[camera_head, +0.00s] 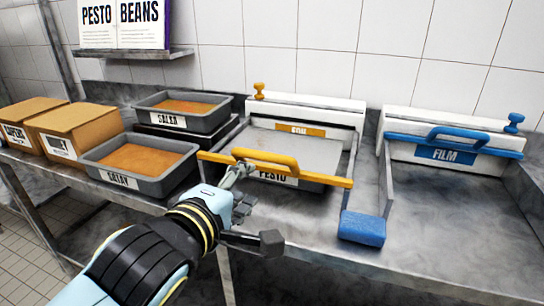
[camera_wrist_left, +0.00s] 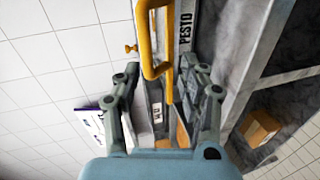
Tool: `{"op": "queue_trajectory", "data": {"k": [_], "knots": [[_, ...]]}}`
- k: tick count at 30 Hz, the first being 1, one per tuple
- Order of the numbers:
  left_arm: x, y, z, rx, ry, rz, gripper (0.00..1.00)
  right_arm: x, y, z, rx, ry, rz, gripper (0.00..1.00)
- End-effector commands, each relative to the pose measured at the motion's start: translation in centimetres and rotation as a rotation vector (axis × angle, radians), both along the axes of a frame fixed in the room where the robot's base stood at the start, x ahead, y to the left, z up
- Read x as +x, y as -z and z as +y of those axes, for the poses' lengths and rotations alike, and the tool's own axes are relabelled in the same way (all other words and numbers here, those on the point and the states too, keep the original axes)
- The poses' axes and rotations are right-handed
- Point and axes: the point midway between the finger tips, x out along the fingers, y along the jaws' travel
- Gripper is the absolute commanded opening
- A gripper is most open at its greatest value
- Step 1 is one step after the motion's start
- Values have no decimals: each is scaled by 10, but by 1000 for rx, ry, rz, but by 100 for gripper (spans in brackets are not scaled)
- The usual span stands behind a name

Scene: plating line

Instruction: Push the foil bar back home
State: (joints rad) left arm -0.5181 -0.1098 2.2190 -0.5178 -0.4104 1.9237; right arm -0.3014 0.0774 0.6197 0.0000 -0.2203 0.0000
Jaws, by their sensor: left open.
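The foil bar (camera_head: 325,180) is a yellow bar with a raised handle. It lies across the front of the left dispenser, over the PESTO tray (camera_head: 308,186), well forward of the white housing (camera_head: 310,109) with its yellow label. My right gripper is not in view.
A blue FILM bar (camera_head: 455,144) sits against its housing at the right. A blue block (camera_head: 362,228) is at the counter front. Trays labelled SATAY (camera_head: 118,178) and SALSA (camera_head: 165,121) and cardboard boxes (camera_head: 76,128) stand at left. The counter right of the blue block is clear.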

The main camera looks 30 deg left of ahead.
Motion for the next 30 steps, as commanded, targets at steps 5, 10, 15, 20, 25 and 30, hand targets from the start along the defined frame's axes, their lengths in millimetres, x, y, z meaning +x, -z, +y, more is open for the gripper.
{"op": "queue_trajectory", "data": {"k": [5, 10, 15, 20, 25, 30], "knots": [[7, -19, 0, -71, -19, -71, 42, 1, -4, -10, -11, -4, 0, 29], [33, -15, 7, -70, -17, -73, 42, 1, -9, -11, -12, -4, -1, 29], [67, -8, 15, -70, -18, -70, 42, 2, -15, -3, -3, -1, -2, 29], [90, -1, 21, -71, -19, -69, 42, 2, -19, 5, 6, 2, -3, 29], [103, 2, 24, -72, -19, -70, 42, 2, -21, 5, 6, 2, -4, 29], [105, 3, 24, -73, -19, -69, 42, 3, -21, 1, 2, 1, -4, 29]]}}
